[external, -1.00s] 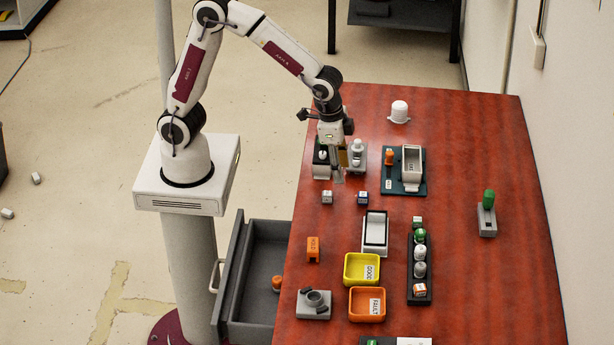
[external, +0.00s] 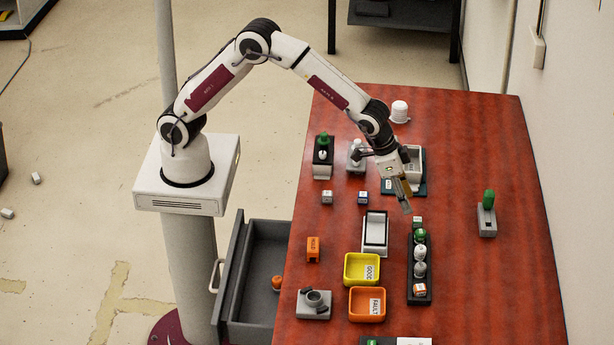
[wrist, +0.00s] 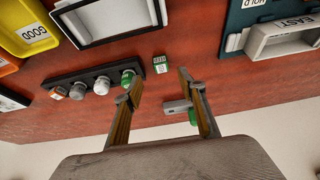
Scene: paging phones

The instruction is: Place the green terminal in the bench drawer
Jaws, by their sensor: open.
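Several green items show, and I cannot tell which is the green terminal. A green-topped piece (external: 421,236) sits in the black rack, also in the wrist view (wrist: 128,77). A small green-and-white cube (external: 417,221) lies beyond the rack. A dark holder with a green top (external: 323,141) stands at the back left. My gripper (external: 406,207) is open and empty above the table, near the cube. The bench drawer (external: 262,250) is pulled out, an orange piece inside.
A teal board (external: 421,188) lies behind my gripper. The table's right side is mostly clear.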

